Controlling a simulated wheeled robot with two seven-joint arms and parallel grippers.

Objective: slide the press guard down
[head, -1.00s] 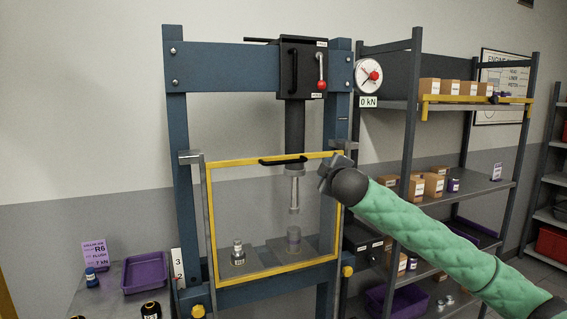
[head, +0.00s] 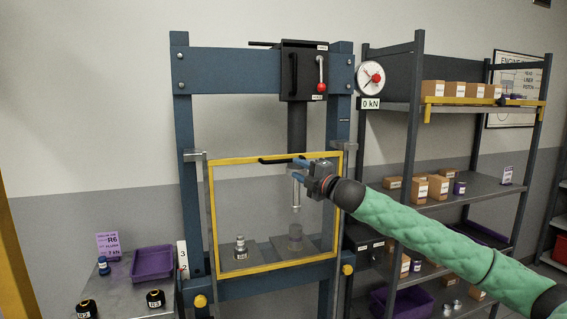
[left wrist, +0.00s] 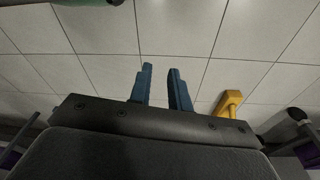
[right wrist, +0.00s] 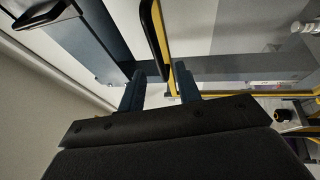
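The press guard (head: 273,157) is a clear panel in a yellow frame, standing across the front of the blue press in the head view. A black bar handle (head: 274,161) sits on its top rail. My right gripper (head: 297,163) is at the right end of this handle. In the right wrist view its two blue fingers (right wrist: 160,76) are apart, with the dark handle (right wrist: 153,32) lying ahead, roughly in line with the gap. I cannot tell if they touch it. My left gripper (left wrist: 158,72) shows only in the left wrist view, open and empty.
The press ram (head: 296,135) hangs behind the guard. A small metal part (head: 240,248) stands on the press bed. A gauge (head: 370,78) reads 0 kN. A shelf rack (head: 412,150) with boxes stands close at the right. A purple tray (head: 152,262) is at the left.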

